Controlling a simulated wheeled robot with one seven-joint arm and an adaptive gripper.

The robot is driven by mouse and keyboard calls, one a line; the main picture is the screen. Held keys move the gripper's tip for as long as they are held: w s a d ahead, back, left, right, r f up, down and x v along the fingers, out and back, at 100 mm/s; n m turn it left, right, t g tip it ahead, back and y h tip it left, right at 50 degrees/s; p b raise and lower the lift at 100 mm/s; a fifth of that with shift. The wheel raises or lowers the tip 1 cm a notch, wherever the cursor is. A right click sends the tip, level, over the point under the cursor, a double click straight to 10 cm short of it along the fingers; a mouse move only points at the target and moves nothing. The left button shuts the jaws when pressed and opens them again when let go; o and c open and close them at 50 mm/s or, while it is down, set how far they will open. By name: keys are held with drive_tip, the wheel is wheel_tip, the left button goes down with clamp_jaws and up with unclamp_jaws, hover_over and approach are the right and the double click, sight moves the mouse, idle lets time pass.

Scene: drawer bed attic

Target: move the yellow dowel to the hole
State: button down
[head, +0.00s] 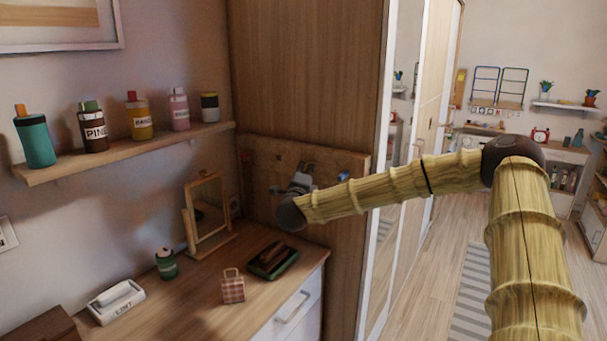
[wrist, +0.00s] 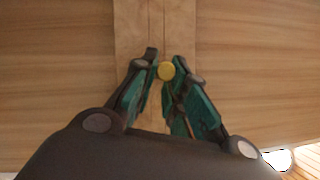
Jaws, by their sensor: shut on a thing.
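The yellow dowel (wrist: 167,70) shows end-on as a small round disc in the wrist view. My gripper (wrist: 164,62) is shut on it, with the green and black fingers on either side. In the head view my gripper (head: 301,178) is in front of a wooden board (head: 262,165) on the side of the tall cabinet, and the dowel cannot be made out there. In the wrist view a paler vertical wood strip (wrist: 163,20) lies behind the dowel. No hole can be made out; my gripper and arm hide part of the board.
A small blue thing (head: 343,176) is on the board, right of my gripper. Below stands a dresser (head: 205,310) with a mirror (head: 208,212), a dark tray (head: 290,262) and a checked bag (head: 233,287). A shelf (head: 130,152) with several bottles is at left. Floor at right is open.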

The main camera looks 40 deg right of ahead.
drive_tip(key=shift+w+d, duration=0.25)
drive_tip(key=shift+d, duration=0.45)
drive_tip(key=c, duration=1.4)
unclamp_jaws()
drive_tip(key=shift+o, duration=0.2)
drive_tip(key=v, duration=1.2)
